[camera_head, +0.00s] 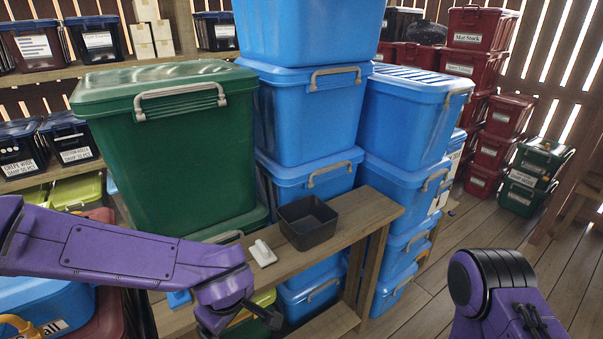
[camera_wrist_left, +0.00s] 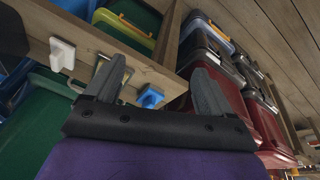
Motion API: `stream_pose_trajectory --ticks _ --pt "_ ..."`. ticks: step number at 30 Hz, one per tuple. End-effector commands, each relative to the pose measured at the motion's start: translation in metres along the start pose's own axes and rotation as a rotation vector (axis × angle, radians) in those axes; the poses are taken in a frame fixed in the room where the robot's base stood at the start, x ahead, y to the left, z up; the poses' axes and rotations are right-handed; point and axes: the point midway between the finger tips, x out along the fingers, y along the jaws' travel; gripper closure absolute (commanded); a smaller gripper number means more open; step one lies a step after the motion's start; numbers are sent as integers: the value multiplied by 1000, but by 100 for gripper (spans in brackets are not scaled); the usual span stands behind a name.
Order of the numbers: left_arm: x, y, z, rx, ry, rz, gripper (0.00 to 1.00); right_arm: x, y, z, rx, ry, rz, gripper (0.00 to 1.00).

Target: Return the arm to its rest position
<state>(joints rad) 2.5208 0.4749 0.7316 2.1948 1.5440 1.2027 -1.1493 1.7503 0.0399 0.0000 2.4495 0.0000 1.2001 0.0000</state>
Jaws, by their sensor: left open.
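My left arm comes in from the left in the head view, its purple forearm crossing in front of the green bin. My left gripper (camera_head: 250,318) hangs at the front edge of the wooden bench (camera_head: 345,228), partly hidden by its own wrist. In the left wrist view the two grey fingers (camera_wrist_left: 158,88) are wide apart with nothing held between them. A purple part of my right arm shows at the lower right of the head view; its gripper is out of view.
On the bench are a black open box (camera_head: 307,222), a small white object (camera_head: 262,253) and a blue object (camera_head: 178,298). A large green bin (camera_head: 165,150) and stacked blue bins (camera_head: 305,115) stand behind. Wooden floor (camera_head: 480,225) at the right is clear.

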Motion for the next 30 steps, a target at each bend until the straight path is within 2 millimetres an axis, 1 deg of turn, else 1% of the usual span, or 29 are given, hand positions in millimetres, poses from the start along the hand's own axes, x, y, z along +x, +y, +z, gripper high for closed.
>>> stream_pose_trajectory --ticks 3,5,8,9,11,12,14,15,16,17,18,21,22,23,30 --pt "33 -8 -20 -78 129 28 17 4 0 2 0 -1 0 100" --pt "56 -15 -30 -108 197 47 17 7 0 3 0 -1 0 100" --pt "106 -36 -40 -127 304 91 17 14 -1 6 0 -1 0 100" --pt "132 -50 -41 -113 338 110 17 19 -2 8 0 -1 0 100" --pt "173 -79 -35 -67 361 139 17 27 -2 11 0 -1 0 100" --pt "201 -102 -26 -18 355 151 17 32 -3 14 0 -1 0 100" --pt "235 -141 -8 72 317 151 17 40 -3 17 0 -1 0 100" --pt "253 -168 4 138 284 137 17 44 -4 19 0 -1 0 100" --pt "263 -188 12 190 258 120 17 47 -4 20 0 -1 0 100" --pt "272 -206 20 244 234 100 17 50 -4 21 0 -1 0 100" --pt "281 -230 28 310 205 67 17 53 -4 22 0 -1 0 100" --pt "294 -277 40 390 168 -22 17 58 -5 24 0 -1 0 100" --pt "297 -286 43 403 159 -41 17 59 -5 25 0 -1 0 100" --pt "298 -290 46 410 154 -50 17 60 -5 25 0 -1 0 100" --pt "298 -290 46 410 154 -50 17 60 -5 25 0 -1 0 100"
